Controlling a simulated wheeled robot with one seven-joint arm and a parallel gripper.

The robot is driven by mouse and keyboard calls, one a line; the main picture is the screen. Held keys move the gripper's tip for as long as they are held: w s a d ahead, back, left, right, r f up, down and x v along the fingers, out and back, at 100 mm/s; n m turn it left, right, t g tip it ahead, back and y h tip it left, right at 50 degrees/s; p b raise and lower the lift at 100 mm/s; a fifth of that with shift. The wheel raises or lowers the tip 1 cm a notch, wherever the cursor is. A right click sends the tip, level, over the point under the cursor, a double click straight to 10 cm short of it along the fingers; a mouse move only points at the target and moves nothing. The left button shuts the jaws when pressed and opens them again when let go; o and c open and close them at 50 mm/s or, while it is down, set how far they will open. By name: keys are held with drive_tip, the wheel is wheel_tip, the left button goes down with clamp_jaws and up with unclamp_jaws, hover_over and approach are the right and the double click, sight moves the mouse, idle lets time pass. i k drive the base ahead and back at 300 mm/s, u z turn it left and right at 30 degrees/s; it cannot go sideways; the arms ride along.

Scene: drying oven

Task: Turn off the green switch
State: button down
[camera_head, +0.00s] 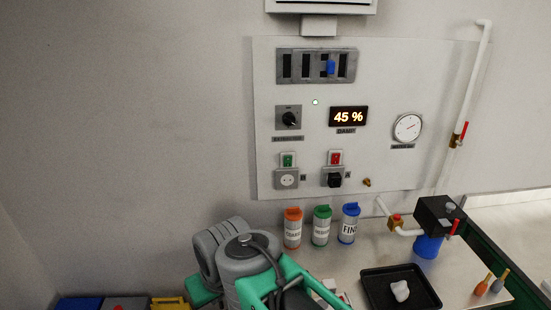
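The green switch (288,160) is a small rocker in a pale frame on the lower left of the white wall panel (385,80). It sits just above a round grey socket (287,180). The switch is too small to tell which way its rocker is tipped. A matching red switch (335,158) is to its right, above a socket with a black plug (335,181). My grey and green arm rises at the bottom centre, in front of the bench and below the panel. My gripper is not visible.
Orange (293,231), green (322,230) and blue-capped (349,228) containers stand on the bench below the switches. A black tray (372,289) holds a white lump (400,290). A knob (290,119), a 45 % display (348,117) and a gauge (408,128) are above. Open space lies before the panel.

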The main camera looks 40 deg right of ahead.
sight(287, 160)
drive_tip(key=k, duration=1.25)
drive_tip(key=u, duration=0.6)
drive_tip(key=i, duration=1.75)
drive_tip(key=z, duration=0.6)
